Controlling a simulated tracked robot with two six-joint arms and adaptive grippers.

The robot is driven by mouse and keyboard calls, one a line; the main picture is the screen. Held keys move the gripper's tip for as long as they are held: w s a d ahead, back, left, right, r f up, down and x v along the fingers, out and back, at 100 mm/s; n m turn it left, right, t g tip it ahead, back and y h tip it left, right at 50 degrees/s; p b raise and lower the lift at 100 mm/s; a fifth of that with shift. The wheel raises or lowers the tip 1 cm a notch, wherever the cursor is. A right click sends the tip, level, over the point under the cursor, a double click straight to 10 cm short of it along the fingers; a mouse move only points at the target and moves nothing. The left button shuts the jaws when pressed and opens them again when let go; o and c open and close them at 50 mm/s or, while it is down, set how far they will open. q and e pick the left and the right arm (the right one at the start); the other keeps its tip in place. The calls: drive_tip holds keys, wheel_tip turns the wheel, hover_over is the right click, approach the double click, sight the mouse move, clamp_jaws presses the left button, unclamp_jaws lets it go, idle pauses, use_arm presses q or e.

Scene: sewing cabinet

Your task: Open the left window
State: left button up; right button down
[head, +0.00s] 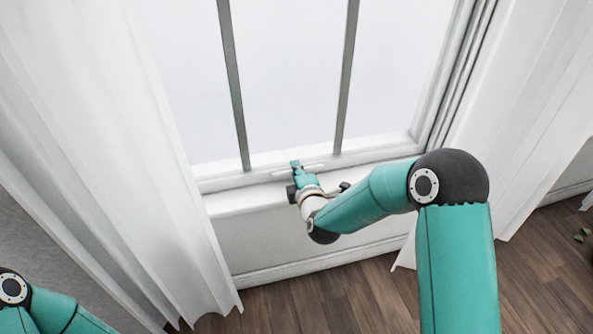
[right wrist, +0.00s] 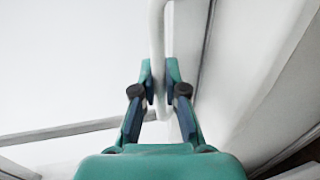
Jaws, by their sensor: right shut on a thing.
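The window (head: 287,90) fills the middle of the head view, a white frame with two grey vertical bars. Its lower rail (head: 375,155) runs just above the sill. A thin white handle (head: 313,167) lies along that rail. My right gripper (head: 296,166) is at the rail and is shut on the handle. In the right wrist view, the handle (right wrist: 157,40) passes between the fingers of my right gripper (right wrist: 159,88). The gripper hides part of the handle. Of my left arm, only a part shows at the lower left of the head view; its gripper is out of view.
White curtains hang on the left (head: 110,150) and right (head: 525,110) of the window. A white sill (head: 245,200) juts out below the rail. The dark wooden floor (head: 350,300) is clear under the window.

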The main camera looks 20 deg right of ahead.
drive_tip(key=p, duration=1.7)
approach(291, 76)
drive_tip(key=w, duration=0.5)
drive_tip(key=shift+w+d+f, duration=0.1)
drive_tip(key=shift+d+f, duration=0.05)
drive_tip(key=shift+f, duration=0.15)
drive_tip(key=c, duration=1.2)
unclamp_jaws()
drive_tip(key=shift+f, duration=0.15)
drive_tip(key=s+r, duration=0.2)
drive_tip(key=s, duration=1)
drive_tip(key=shift+a+r, duration=0.15)
drive_tip(key=shift+a, duration=0.05)
drive_tip(key=shift+w, duration=0.1)
